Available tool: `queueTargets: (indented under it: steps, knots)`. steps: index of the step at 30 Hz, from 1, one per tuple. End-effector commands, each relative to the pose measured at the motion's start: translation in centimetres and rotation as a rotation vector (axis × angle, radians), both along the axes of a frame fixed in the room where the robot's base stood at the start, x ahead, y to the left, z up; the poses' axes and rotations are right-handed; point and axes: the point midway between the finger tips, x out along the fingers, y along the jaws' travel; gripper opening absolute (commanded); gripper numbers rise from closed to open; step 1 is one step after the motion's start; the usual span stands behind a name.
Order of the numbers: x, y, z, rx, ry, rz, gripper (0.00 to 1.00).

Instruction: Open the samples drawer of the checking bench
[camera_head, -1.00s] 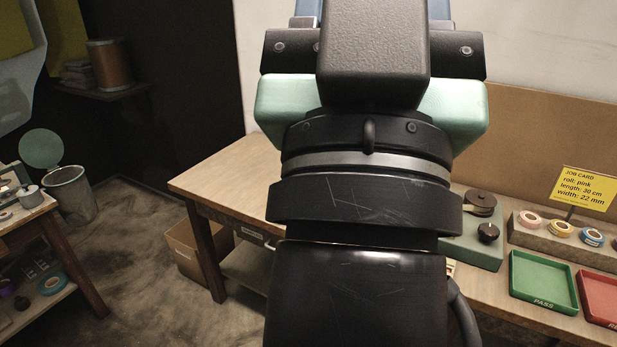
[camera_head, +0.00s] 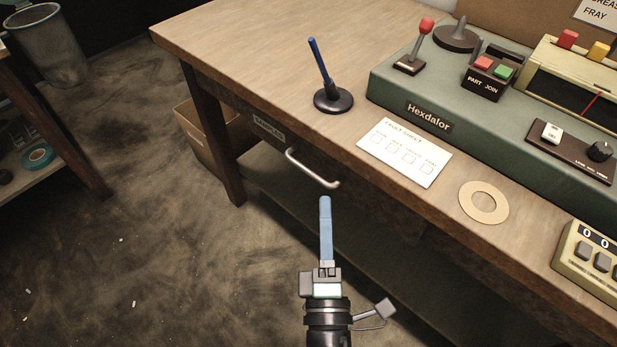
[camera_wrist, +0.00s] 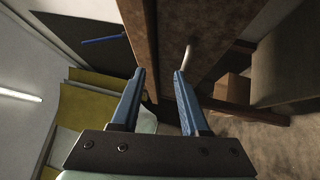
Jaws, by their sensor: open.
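The samples drawer (camera_head: 268,140) is in the front of the wooden checking bench, under its top near the left end. A small SAMPLES label (camera_head: 268,127) is on it, and its front looks flush with the bench. Its silver bar handle (camera_head: 312,168) sticks out; a pale bar, likely the same handle, shows in the wrist view (camera_wrist: 187,57). My gripper (camera_head: 325,200) has blue fingers and is in front of the handle, apart from it. In the wrist view my gripper (camera_wrist: 160,73) is open and empty, with the bar just beyond the right fingertip.
On the bench top (camera_head: 240,50) stand a blue pen (camera_head: 319,60) in a black base, a fault sheet (camera_head: 404,151), a cardboard ring (camera_head: 484,202) and the green Hexdalor machine (camera_head: 400,95). A cardboard box (camera_head: 205,145) stands beside the bench leg. The floor (camera_head: 150,240) at left is mostly clear.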

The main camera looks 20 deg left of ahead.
Motion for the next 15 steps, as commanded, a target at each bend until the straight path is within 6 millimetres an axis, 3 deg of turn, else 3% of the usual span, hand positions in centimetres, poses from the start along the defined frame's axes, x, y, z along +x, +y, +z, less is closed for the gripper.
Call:
queueTargets:
  steps: [1, 4, 8, 15]
  knots:
    - [-0.9, 0.4, -2.6, -0.031, 0.015, 0.018, 0.45]
    - [-1.8, 1.0, -4.4, -0.071, 0.027, 0.042, 0.45]
    - [-1.4, 1.6, -4.6, -0.083, 0.027, 0.052, 0.45]
    - [2.3, 3.3, -3.8, -0.081, 0.025, 0.051, 0.45]
